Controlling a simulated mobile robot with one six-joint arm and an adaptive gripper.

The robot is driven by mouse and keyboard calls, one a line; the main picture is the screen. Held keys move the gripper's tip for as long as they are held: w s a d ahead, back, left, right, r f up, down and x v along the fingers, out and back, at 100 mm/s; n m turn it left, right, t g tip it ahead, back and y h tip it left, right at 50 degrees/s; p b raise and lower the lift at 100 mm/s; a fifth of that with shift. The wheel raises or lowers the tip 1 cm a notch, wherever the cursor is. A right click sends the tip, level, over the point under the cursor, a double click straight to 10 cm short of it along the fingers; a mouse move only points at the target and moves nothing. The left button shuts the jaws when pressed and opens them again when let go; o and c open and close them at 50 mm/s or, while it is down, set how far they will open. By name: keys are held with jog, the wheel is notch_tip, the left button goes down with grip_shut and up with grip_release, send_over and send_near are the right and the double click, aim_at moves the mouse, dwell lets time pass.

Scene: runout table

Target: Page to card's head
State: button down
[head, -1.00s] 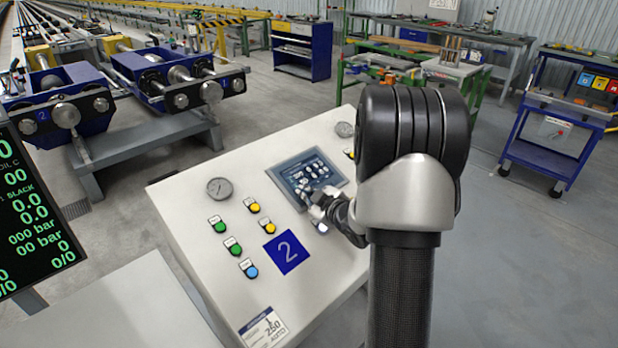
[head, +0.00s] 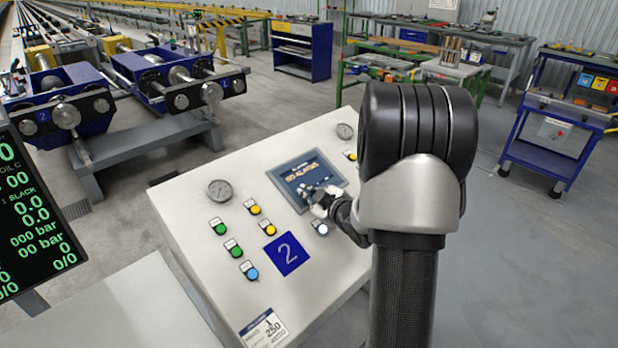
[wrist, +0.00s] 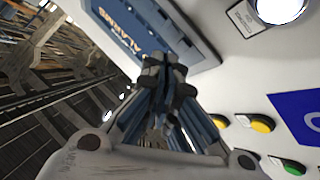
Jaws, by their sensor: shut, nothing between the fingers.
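The control panel's touchscreen (head: 305,176) is set in the sloped white console and shows a page whose text looks like "NO ALARMS". It also shows in the wrist view (wrist: 141,27), where the word "ALARMS" is partly readable. The card (head: 264,328) lies on the console's lower front with "250" printed on it; its smaller lines are too small to read. My gripper (head: 318,199) is shut and empty, with its fingertips in front of the screen's lower part. In the wrist view the closed fingertips (wrist: 163,75) cover the screen's edge; whether they touch it I cannot tell.
A dark readout display (head: 30,215) stands at the left.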

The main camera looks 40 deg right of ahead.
jog(key=shift+s+r+p, duration=0.4)
jog(key=shift+r+p, duration=0.25)
jog(key=shift+r, duration=0.25)
jog(key=shift+s+r+p, duration=0.45)
jog(key=shift+r+p, duration=0.15)
jog(key=shift+r, duration=0.3)
jog(key=shift+s+r+p, duration=0.4)
jog(key=shift+r+p, duration=0.25)
jog(key=shift+r, duration=0.25)
dwell(0.4)
